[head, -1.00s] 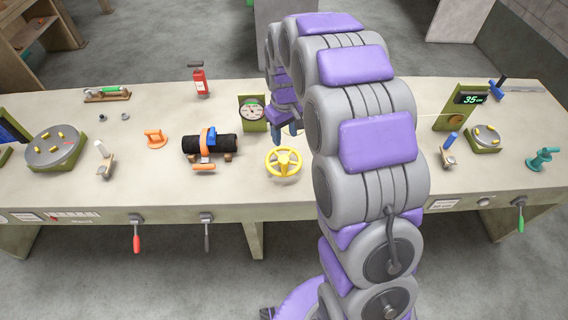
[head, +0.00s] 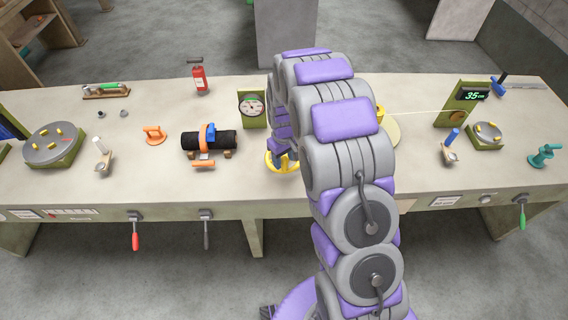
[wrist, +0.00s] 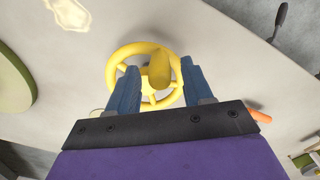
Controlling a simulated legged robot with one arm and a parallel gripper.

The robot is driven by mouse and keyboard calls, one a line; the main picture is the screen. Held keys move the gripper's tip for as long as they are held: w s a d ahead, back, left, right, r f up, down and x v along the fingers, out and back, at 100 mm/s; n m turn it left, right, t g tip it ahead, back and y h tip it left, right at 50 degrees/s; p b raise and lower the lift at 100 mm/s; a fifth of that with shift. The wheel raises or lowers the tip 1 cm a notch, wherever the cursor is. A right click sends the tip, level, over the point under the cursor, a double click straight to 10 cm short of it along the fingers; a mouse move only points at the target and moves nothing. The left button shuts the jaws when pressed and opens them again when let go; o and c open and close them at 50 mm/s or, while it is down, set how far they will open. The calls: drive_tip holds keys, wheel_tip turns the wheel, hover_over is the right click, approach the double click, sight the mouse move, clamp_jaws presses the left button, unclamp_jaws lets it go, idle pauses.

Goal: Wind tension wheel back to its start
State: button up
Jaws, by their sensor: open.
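The yellow tension wheel (head: 270,164) is on the bench near its front edge, partly hidden behind my arm in the head view. In the wrist view the wheel's rim (wrist: 113,68) and spokes lie beneath my gripper (wrist: 160,84). The gripper is open, with one blue finger on each side of a yellow knob (wrist: 158,67) that stands up from the wheel. I cannot tell whether either finger touches the knob. In the head view the fingers are mostly hidden by my arm.
A dial gauge (head: 252,107) stands behind the wheel. A black roll with an orange strap (head: 209,141) lies to its left. A display post reading 35 (head: 461,104) stands right, with a pale line running to it. Levers (head: 206,232) hang from the front edge.

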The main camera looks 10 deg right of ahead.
drive_tip(key=shift+f, duration=1.45)
clamp_jaws()
